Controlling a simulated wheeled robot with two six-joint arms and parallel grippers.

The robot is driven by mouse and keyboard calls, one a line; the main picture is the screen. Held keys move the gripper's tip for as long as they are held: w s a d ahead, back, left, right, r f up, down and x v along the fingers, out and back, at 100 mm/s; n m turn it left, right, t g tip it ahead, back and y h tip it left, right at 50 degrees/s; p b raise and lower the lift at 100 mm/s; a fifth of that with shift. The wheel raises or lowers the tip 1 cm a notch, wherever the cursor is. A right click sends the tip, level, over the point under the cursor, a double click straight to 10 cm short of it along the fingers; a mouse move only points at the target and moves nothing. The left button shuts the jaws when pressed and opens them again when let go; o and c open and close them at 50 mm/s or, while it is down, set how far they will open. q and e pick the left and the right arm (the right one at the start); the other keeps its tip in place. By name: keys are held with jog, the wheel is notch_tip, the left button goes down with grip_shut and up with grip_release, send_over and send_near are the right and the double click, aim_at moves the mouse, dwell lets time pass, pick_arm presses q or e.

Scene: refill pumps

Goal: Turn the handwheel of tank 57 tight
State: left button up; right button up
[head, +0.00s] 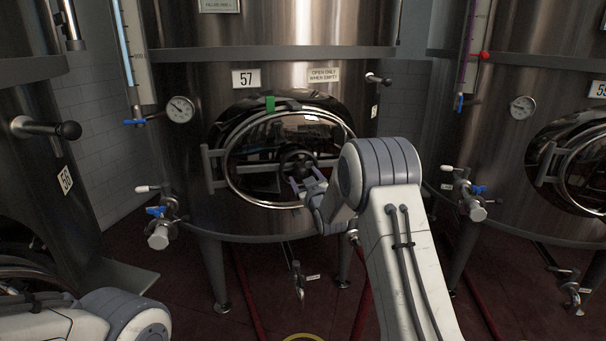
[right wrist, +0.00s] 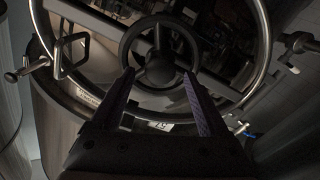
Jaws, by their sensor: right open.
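Tank 57 (head: 270,211) is a steel tank in the middle of the head view, with a "57" plate (head: 246,78). Its oval hatch has a bright metal ring (head: 230,182) and looks seated in the opening. The black handwheel (head: 284,161) sits at the hatch's middle; in the right wrist view the handwheel (right wrist: 126,58) is round with a central hub. My right gripper (head: 308,183) is just in front of the wheel. Its fingers (right wrist: 155,85) are open and empty, spread on both sides of the wheel's lower rim; contact cannot be told. My left gripper is out of view.
A dial gauge (head: 180,109) and a blue-handled tap (head: 158,228) are left of the hatch. Another tank (head: 510,190) stands at right, one (head: 40,190) at left. Red hoses (head: 362,290) lie on the floor.

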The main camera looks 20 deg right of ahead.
jog(key=shift+w+d, duration=0.1)
jog(key=shift+w, duration=0.95)
grip_shut()
dwell(0.7)
